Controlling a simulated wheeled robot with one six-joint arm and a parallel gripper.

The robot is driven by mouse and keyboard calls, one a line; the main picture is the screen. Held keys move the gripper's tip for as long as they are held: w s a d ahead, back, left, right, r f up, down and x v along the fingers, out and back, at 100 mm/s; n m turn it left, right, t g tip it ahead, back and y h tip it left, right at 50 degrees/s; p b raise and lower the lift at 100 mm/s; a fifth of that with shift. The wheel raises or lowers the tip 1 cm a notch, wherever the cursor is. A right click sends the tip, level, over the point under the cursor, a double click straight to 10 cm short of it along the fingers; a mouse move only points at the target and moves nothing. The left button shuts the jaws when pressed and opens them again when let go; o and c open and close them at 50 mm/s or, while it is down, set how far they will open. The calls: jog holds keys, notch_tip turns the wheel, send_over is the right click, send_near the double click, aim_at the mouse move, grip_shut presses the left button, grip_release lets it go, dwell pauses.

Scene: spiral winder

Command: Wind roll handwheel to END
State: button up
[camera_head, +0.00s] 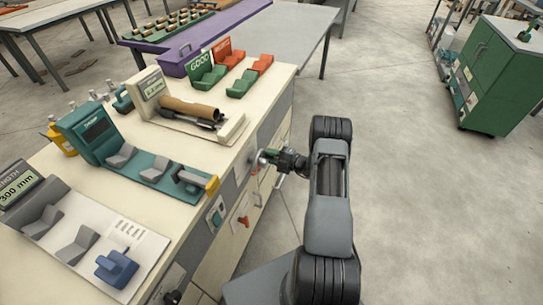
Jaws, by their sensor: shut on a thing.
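My gripper (268,157) reaches the front face of the cream bench from the right, at a small handwheel (255,170) with a silvery edge and a bit of red. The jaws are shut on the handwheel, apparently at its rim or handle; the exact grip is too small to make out. My wrist hides part of the wheel. No END mark can be read in this view.
The bench front also carries a red lever (243,219), a switch box (216,212) and a dark knob (173,297). On top stand a brown tube on a gauge (187,108), a teal device (95,132) and green and red trays. Open floor lies right, with a green cabinet (492,75).

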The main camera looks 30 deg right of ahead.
jog(key=o, duration=0.9)
jog(key=b+v, duration=0.1)
jog(key=v, duration=1.3)
dwell(0.8)
